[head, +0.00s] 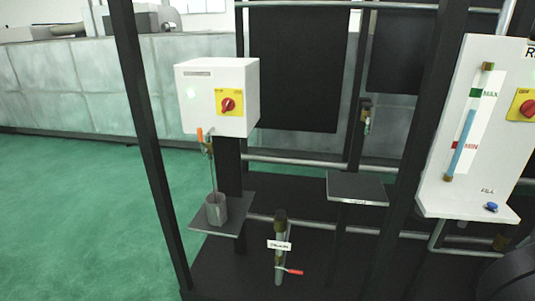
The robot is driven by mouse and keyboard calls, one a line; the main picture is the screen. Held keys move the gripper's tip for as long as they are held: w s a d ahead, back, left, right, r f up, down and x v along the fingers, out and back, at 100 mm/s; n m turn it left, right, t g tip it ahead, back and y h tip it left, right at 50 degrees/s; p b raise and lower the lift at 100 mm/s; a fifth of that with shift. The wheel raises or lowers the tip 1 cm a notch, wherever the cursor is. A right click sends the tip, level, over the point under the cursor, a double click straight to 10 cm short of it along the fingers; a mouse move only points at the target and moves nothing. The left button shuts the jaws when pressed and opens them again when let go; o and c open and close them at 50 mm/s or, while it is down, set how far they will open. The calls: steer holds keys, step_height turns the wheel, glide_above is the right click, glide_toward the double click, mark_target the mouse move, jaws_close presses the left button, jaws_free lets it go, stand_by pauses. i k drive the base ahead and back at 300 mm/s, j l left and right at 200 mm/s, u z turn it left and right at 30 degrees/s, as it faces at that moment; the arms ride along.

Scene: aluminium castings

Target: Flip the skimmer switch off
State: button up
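A white box (208,100) on a dark post stands left of centre. The label strip above is too small to read, so I cannot confirm that this is the skimmer switch. A second red switch (527,108) on a yellow plate sits on the white panel (440,190) at the right, partly cut off by the frame edge. The exact setting of either knob is unclear. My gripper is not in view.
An orange-handled valve (200,135) hangs under the box, above a grey cup (215,210) on a small shelf. A drain pipe (280,250) with a red lever stands below. Dark frame posts (150,150) cross the view. Green floor (70,220) at left is clear.

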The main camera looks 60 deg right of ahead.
mark_target(228, 104)
steer(key=z, duration=1.05)
steer(key=i+j+z, duration=0.1)
steer(key=i+j, duration=0.15)
steer(key=i, duration=0.1)
